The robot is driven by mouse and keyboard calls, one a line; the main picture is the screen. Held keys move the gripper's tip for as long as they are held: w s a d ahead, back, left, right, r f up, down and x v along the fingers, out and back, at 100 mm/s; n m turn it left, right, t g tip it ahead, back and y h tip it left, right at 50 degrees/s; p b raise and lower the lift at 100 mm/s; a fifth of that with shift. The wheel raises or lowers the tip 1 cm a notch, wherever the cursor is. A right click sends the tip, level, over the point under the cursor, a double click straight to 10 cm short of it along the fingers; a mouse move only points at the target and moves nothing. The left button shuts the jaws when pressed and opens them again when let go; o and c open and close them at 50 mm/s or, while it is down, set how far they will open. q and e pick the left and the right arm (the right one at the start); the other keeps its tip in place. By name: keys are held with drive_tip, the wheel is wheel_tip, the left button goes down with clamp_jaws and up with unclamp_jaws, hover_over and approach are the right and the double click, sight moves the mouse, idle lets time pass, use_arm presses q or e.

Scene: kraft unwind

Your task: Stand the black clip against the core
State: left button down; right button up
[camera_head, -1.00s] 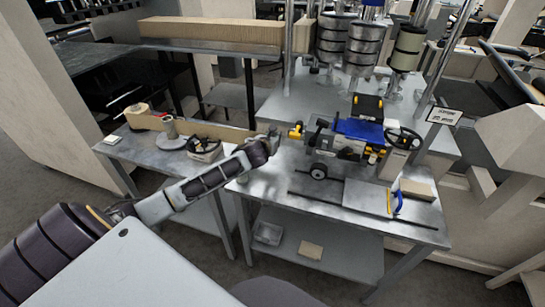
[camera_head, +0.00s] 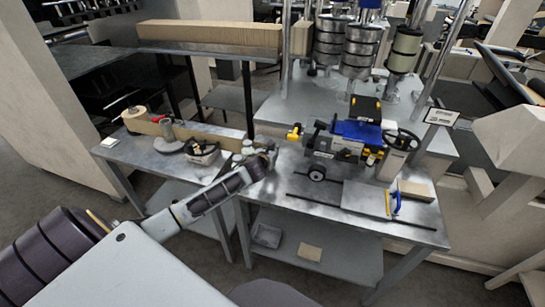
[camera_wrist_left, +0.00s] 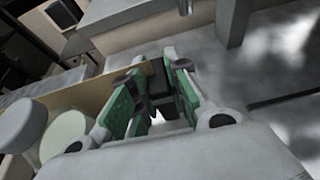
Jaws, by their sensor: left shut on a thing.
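My left gripper (camera_head: 273,150) is over the left edge of the right-hand metal bench in the head view. In the left wrist view its green-padded fingers (camera_wrist_left: 152,105) are shut on a small black piece, which looks like the black clip (camera_wrist_left: 158,84). The clip cannot be made out in the head view. My right gripper is not in view.
A long kraft strip (camera_head: 205,134) runs along the left bench (camera_head: 135,152). A blue and grey machine (camera_head: 350,140) stands on the right bench (camera_head: 265,190), whose front left is clear.

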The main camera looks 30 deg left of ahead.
use_arm(q)
drive_tip(key=shift+f, duration=1.35)
drive_tip(key=shift+f, duration=0.1)
drive_tip(key=c, duration=1.4)
unclamp_jaws()
drive_tip(key=shift+o, duration=0.2)
drive_tip(key=shift+v, duration=5.3)
drive_tip(key=shift+s+d+r, duration=0.15)
drive_tip(key=shift+s+r, duration=0.15)
drive_tip(key=shift+s, duration=0.35)
drive_tip(key=shift+o, duration=0.4)
